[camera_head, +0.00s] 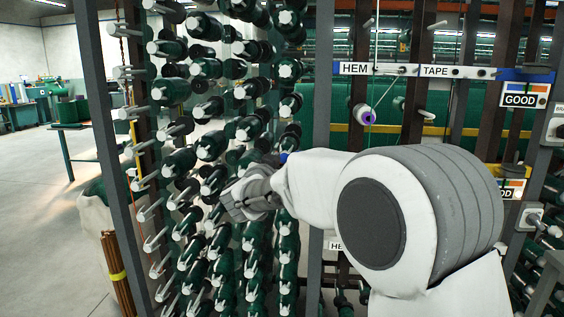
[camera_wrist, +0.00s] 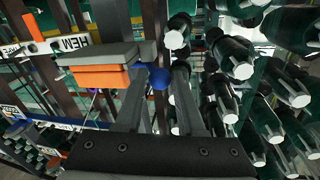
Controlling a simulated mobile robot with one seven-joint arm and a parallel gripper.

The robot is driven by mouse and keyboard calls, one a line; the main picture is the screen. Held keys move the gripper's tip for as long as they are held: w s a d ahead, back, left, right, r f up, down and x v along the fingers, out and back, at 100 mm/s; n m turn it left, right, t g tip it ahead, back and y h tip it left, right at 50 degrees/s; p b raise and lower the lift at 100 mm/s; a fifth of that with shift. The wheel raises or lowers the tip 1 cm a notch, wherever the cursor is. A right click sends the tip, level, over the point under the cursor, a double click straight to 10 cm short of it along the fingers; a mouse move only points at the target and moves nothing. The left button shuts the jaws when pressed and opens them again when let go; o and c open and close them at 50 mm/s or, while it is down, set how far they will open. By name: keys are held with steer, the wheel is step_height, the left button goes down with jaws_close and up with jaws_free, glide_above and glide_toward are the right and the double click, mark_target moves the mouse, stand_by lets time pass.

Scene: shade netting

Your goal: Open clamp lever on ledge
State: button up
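In the wrist view, a round blue knob (camera_wrist: 159,77) shows between the tips of my gripper (camera_wrist: 162,72). It looks like the end of the clamp lever, but its shaft is not clear. Beside it at the left are an orange block (camera_wrist: 101,78) and a grey bar-like piece (camera_wrist: 98,54), perhaps the clamp body and ledge. The two fingers stand apart, with a gap on either side of the knob; I see no clear contact. In the head view, my gripper (camera_head: 248,195) is in front of the spool rack, with a small blue spot (camera_head: 283,157) just beyond it. My arm hides much of the clamp area.
Dense green spools (camera_head: 205,148) on pegs fill the rack around my gripper, and also the right of the wrist view (camera_wrist: 245,60). Dark uprights (camera_head: 322,75) and a labelled rail (camera_head: 385,69) stand behind my arm. Open floor (camera_head: 50,230) lies at the left.

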jaws_close()
stand_by(1.2)
